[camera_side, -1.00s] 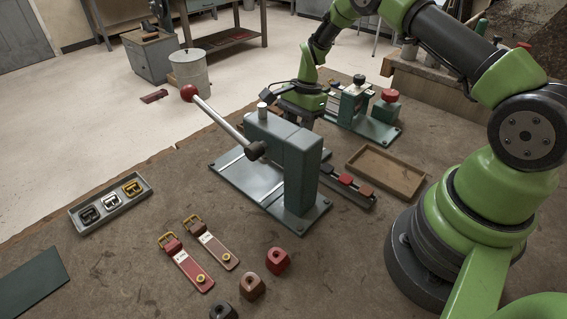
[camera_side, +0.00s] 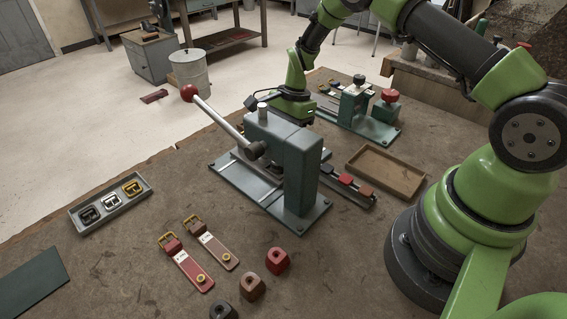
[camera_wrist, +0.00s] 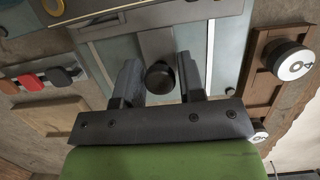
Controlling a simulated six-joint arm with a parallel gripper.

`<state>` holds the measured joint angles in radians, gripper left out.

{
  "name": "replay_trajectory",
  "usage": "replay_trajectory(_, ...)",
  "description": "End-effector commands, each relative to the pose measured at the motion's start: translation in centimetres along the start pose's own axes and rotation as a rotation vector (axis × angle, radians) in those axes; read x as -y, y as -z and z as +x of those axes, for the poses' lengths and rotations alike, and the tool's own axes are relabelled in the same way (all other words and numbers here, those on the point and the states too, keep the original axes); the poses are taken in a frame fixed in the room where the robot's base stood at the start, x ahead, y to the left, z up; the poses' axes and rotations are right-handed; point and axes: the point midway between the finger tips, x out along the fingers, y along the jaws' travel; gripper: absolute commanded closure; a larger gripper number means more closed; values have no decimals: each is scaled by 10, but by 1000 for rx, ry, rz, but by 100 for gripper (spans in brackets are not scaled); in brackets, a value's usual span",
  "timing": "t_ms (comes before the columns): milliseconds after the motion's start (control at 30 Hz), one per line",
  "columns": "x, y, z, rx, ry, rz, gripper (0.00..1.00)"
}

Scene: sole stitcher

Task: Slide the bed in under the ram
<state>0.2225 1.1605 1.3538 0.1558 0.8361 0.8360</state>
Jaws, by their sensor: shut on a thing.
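The teal press (camera_side: 287,155) stands on its base plate (camera_side: 240,190), its lever with a red ball (camera_side: 189,92) raised to the left. The ram (camera_side: 256,150) is at the head's near side. In the wrist view, my gripper (camera_wrist: 160,72) has its two fingers around the dark round knob (camera_wrist: 160,80) of the bed. The grey bed (camera_wrist: 156,43) lies between the base's rails and runs in beneath the dark press head (camera_wrist: 160,16). In the side view, my gripper (camera_side: 294,112) is behind the press and its fingertips are hidden. How far in the bed sits is unclear.
A green fixture (camera_side: 352,106) and red-knobbed block (camera_side: 388,104) stand behind right. A wooden tray (camera_side: 386,173) and a rack of coloured pieces (camera_side: 350,187) lie right of the press. Two straps (camera_side: 188,262), several blocks (camera_side: 252,286) and a buckle tray (camera_side: 108,205) lie in front.

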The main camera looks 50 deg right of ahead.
Motion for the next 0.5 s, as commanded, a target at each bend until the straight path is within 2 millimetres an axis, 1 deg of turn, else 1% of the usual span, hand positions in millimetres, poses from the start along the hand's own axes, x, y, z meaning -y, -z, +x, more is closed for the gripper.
replay_trajectory(100, 0, -9, 2, 2, -1, -1, 77)
replay_trajectory(500, 0, -32, 8, 1, 0, -2, 77)
